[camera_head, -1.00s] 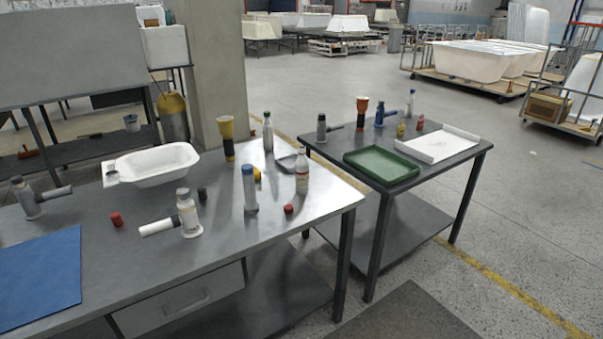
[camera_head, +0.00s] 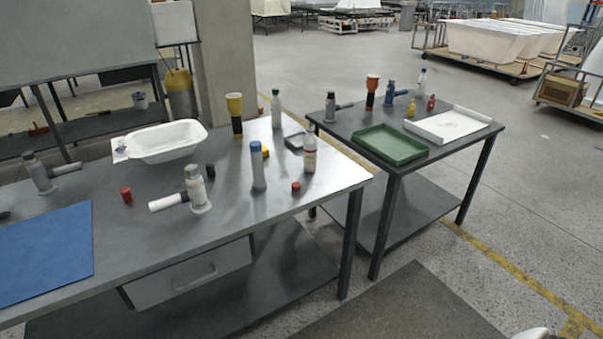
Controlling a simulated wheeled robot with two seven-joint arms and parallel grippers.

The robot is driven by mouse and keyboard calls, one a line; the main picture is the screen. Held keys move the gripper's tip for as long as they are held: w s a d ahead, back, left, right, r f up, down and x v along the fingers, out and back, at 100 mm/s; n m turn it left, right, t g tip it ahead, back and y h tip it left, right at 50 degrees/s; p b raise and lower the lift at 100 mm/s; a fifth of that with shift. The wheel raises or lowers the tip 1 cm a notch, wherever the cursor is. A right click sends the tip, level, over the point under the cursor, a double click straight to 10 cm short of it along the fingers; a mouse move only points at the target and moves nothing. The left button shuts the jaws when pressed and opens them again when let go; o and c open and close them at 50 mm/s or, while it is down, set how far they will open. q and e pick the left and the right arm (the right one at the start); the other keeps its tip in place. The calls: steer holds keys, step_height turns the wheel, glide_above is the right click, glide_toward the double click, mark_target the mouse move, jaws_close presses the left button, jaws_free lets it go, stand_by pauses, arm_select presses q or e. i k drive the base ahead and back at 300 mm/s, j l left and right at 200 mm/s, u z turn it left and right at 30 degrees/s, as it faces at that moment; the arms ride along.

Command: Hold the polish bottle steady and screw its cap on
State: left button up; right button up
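A white bottle with a red-banded label (camera_head: 309,152) stands upright near the right end of the long grey workbench (camera_head: 130,240); it looks like the polish bottle, but its label is too small to read. A small red cap (camera_head: 296,187) lies on the bench just in front of it. A black cap-like piece (camera_head: 210,170) and another red one (camera_head: 126,194) lie farther left, so I cannot be sure which cap belongs to the bottle.
A blue-topped cylinder (camera_head: 258,165), a grey-and-white tool (camera_head: 195,190), a yellow-and-black item (camera_head: 235,114) and a green-capped bottle (camera_head: 277,108) stand nearby. A white basin (camera_head: 165,142) and blue mat (camera_head: 45,255) are left. A second table holds a green tray (camera_head: 390,145).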

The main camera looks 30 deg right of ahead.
mark_target(310, 151)
steer(key=i+l+u, duration=0.15)
steer(key=l+u, duration=0.2)
steer(key=l, duration=0.45)
steer(key=l+u, duration=0.35)
steer(key=l, duration=0.5)
steer(key=l+u, duration=0.35)
steer(key=l, duration=0.5)
